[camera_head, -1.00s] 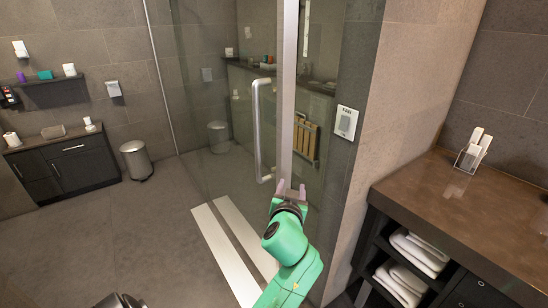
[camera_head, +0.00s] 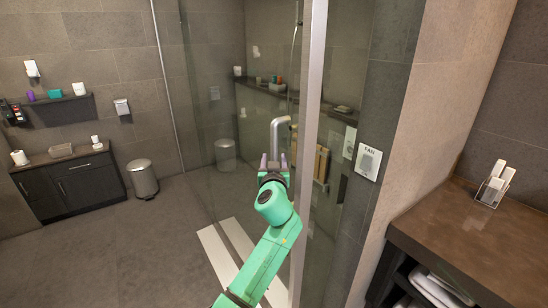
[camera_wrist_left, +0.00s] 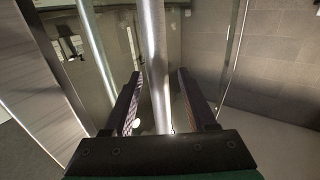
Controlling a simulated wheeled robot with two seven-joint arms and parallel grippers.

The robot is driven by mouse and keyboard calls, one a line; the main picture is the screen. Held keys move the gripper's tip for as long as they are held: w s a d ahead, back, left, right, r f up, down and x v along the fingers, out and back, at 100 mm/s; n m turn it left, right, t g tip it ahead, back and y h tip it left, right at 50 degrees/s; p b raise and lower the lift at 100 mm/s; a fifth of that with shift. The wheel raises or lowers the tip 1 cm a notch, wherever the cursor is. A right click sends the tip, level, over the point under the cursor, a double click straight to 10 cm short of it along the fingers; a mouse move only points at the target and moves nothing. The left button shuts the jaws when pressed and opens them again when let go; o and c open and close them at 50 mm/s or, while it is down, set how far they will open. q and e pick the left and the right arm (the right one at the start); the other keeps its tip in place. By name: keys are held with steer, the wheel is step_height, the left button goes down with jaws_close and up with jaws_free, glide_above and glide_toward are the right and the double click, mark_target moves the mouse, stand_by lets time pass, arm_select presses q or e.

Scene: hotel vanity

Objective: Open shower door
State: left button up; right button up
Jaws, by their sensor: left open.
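The glass shower door (camera_head: 215,75) is shut as far as I can tell. Its vertical metal handle (camera_head: 280,125) shows only at its top in the head view; the rest is hidden behind my arm. My left gripper (camera_head: 274,162) is at the handle, with its fingers pointing up in the picture. In the left wrist view the handle (camera_wrist_left: 156,70) runs between the two open fingers (camera_wrist_left: 157,88), with a gap visible on each side. My right gripper is not in view.
A metal upright (camera_head: 311,100) stands right of the handle, near a wall panel marked FAN (camera_head: 368,163). A counter (camera_head: 470,235) stands at the right. A bin (camera_head: 143,180) and a dark cabinet (camera_head: 75,190) stand far left. The floor (camera_head: 130,245) before the cabinet is clear.

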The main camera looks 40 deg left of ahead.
arm_select(q)
steer(key=shift+d, duration=0.2)
jaws_close()
stand_by(1.2)
